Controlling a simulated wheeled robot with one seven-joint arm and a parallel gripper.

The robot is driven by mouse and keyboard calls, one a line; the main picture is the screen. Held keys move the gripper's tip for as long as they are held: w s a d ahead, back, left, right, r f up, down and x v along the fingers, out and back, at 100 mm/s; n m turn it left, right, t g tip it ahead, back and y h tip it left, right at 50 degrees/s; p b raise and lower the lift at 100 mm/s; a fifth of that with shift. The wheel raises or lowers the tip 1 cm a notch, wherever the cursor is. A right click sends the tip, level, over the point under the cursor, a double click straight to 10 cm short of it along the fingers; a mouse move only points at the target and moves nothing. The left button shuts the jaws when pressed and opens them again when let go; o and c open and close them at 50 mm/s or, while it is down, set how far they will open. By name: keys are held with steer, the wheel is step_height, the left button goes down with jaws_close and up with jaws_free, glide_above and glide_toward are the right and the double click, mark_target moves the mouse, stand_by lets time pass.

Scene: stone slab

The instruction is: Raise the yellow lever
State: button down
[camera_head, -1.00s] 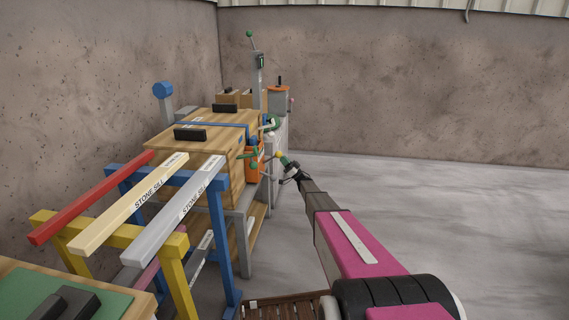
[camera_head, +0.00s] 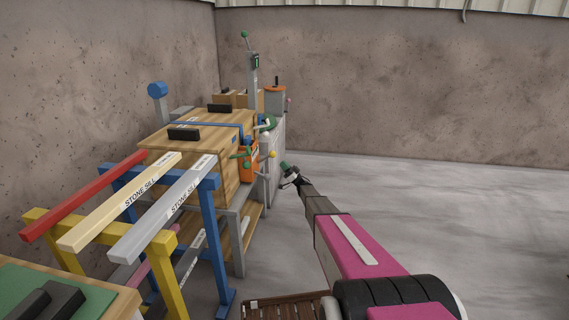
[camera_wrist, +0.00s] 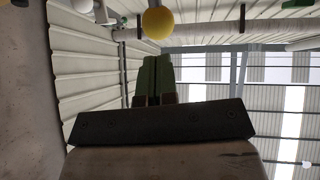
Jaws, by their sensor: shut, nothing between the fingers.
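The yellow lever's ball knob (camera_head: 273,154) stands out from the front of the workbench in the head view. A grey rod shows beside the knob, and I cannot tell the lever's exact angle. In the wrist view the yellow knob (camera_wrist: 158,23) is at the top, beyond my fingertips. My gripper (camera_head: 286,167) is to the right of the knob and slightly lower in the head view, with a visible gap. Its green fingers (camera_wrist: 153,78) are together in the wrist view and hold nothing.
Green-knobbed levers (camera_head: 247,165) are close to the yellow knob. A rack of stone sills (camera_head: 135,195) stands nearer, at left. The floor (camera_head: 440,215) at right is clear.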

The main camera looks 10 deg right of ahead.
steer(key=v, duration=0.9)
steer(key=shift+s+d, duration=0.2)
steer(key=shift+d, duration=0.2)
steer(key=shift+r, duration=0.1)
step_height(320, 180, up, 5)
steer(key=s+a+m+t+h, duration=0.1)
steer(key=s+m+t+h, duration=0.1)
steer(key=m+t+h, duration=0.95)
steer(key=s+a+g+h, duration=0.2)
steer(key=s+g, duration=0.6)
steer(key=s, duration=0.8)
steer(key=s+a+n+g+h, duration=0.1)
steer(key=s+a+g+h, duration=0.1)
steer(key=s+g+h, duration=0.3)
steer(key=s+a+g+h, duration=0.2)
steer(key=s+g, duration=1)
steer(key=s, duration=1.6)
steer(key=f+h, duration=0.1)
steer(key=h, duration=0.1)
steer(key=shift+a+n+h, duration=0.15)
steer(key=shift+n+h, duration=0.2)
